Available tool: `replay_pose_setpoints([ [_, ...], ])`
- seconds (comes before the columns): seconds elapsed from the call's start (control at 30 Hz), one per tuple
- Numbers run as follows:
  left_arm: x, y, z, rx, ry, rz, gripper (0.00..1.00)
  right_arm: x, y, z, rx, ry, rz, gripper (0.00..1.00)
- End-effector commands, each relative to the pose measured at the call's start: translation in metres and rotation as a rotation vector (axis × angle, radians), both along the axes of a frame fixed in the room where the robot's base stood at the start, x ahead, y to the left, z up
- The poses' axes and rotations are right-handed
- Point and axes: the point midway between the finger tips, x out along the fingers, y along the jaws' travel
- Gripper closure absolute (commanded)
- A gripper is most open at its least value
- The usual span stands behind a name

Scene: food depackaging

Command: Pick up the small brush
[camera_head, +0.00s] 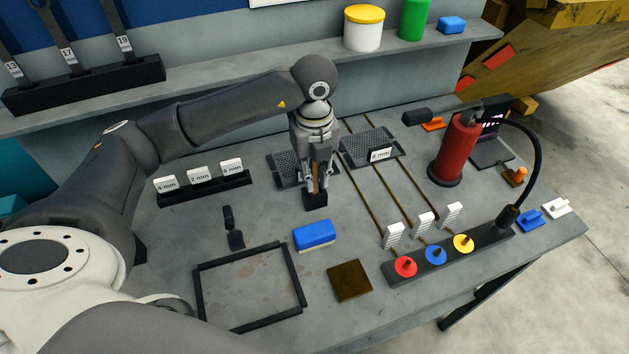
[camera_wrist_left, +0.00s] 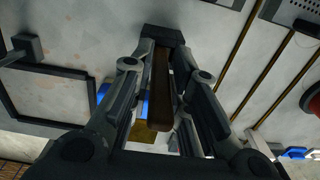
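The small brush stands upright on the table, with its black head (camera_head: 315,201) down and its brown handle (camera_head: 316,183) up. My left gripper (camera_head: 317,188) points down from above, with one finger on each side of the handle. In the left wrist view the handle (camera_wrist_left: 161,90) runs between the two fingers (camera_wrist_left: 165,52) towards the black head (camera_wrist_left: 163,34). The fingertips are close to the handle just above the head. I cannot tell whether they touch it. My right gripper is not in view.
A blue sponge (camera_head: 314,235) and a brown square plate (camera_head: 350,281) lie in front of the brush. A black frame (camera_head: 201,296) and a small black tool (camera_head: 234,236) are at left. A red cylinder (camera_head: 454,146) stands at right. A shelf (camera_head: 240,47) runs behind.

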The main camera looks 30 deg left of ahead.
Motion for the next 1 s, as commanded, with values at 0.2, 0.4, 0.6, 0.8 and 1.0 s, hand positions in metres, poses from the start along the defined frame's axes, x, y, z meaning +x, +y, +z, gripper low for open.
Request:
replay_pose_setpoints([
  [0.2, 0.0, 0.0, 0.0, 0.0, 0.0, 0.0, 1.0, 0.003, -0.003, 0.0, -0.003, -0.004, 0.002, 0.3],
  [0.4, 0.0, 0.0, 0.002, 0.0, -0.001, 0.0, 1.0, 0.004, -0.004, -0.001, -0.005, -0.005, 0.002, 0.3],
  [0.6, 0.002, 0.0, 0.026, -0.001, -0.009, -0.001, 1.0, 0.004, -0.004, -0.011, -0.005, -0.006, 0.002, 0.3],
  [0.8, 0.002, 0.0, 0.067, 0.0, -0.006, 0.0, 1.0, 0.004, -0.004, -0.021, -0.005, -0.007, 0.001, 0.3],
  [1.0, 0.001, 0.0, 0.092, 0.001, -0.003, 0.001, 1.0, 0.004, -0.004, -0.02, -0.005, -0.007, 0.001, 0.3],
])
